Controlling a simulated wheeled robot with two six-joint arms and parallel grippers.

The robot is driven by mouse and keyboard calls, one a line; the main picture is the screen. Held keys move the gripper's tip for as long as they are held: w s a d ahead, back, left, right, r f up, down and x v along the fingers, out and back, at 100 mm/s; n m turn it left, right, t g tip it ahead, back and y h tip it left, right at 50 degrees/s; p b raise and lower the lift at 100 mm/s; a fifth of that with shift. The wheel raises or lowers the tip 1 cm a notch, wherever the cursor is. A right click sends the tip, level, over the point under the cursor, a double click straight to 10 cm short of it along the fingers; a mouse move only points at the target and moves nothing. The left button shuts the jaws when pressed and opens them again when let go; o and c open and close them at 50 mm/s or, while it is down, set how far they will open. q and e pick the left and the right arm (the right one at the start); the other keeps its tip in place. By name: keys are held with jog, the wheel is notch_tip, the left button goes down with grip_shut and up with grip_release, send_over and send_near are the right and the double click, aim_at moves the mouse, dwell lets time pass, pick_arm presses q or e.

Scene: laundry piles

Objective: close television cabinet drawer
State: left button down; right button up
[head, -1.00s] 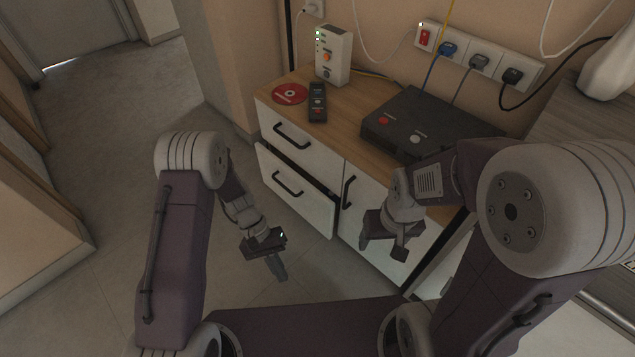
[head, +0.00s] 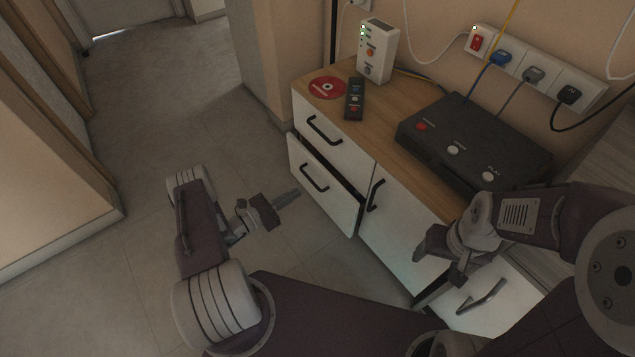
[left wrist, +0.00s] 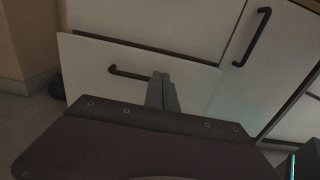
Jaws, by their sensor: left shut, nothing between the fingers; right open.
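The television cabinet (head: 408,232) has white fronts, black handles and a wooden top. Its lower left drawer (head: 336,203) stands out from the body, with a dark gap above its front. The upper drawer (head: 327,140) looks flush. My left gripper (head: 297,193) is shut and empty, in front of the open drawer and apart from it in the head view. In the left wrist view its fingers (left wrist: 161,92) overlap the open drawer's front (left wrist: 95,68), just right of the black handle (left wrist: 128,74). My right gripper (head: 436,268) is open and empty, by the cabinet's right door.
On the cabinet top are a red disc (head: 327,87), a remote (head: 355,98), a white router (head: 377,52) and a dark media box (head: 472,143). A power strip (head: 536,70) with cables is on the wall. Floor (head: 150,140) left of the cabinet is clear.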

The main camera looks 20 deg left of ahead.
aim_at(324, 175)
pick_arm(q)
jog(key=b+x, duration=0.4)
jog(key=x, duration=0.5)
jog(key=shift+w+d+f, duration=0.1)
jog(key=shift+w+f, duration=0.05)
jog(key=shift+w+d, duration=0.2)
jog(key=shift+w, duration=0.05)
jog(key=b+x, duration=0.1)
jog(key=x, duration=0.3)
jog(key=shift+w+d, duration=0.1)
jog(key=shift+w+r, duration=0.1)
jog(key=shift+r, duration=0.2)
